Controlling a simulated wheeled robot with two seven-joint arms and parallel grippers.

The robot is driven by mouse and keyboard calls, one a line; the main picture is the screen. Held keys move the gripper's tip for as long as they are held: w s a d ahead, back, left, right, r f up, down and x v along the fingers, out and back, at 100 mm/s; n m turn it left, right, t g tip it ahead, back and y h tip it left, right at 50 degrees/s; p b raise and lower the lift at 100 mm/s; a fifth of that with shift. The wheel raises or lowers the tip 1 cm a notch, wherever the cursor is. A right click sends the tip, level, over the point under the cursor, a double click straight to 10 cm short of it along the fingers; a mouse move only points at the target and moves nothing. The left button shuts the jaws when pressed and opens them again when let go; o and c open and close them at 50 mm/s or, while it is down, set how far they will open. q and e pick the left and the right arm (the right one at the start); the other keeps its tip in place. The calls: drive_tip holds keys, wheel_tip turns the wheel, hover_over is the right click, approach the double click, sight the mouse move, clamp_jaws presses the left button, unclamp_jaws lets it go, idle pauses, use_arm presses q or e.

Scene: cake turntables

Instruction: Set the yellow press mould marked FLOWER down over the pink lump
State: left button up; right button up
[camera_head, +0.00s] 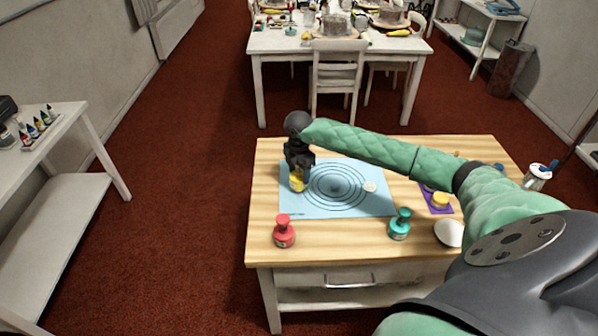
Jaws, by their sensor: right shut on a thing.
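My right gripper (298,170) reaches over the left part of the blue mat (345,208) and points down. It is shut on the yellow press mould (297,184), which is at the mat's left side. The word on the mould is too small to read, and I cannot tell whether it touches the mat. I cannot make out a clearly pink lump. My left gripper is not in view.
A yellow round piece (440,200) sits on a purple mat, near a white disc (449,233). The wooden table's (340,246) front middle is clear.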

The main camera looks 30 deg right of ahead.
drive_tip(key=shift+f+b, duration=0.85)
drive_tip(key=shift+f, duration=0.5)
drive_tip(key=o, duration=1.5)
drive_tip(key=shift+r, duration=0.2)
drive_tip(key=shift+r+p, duration=1.45)
drive_tip(key=shift+r, duration=1.95)
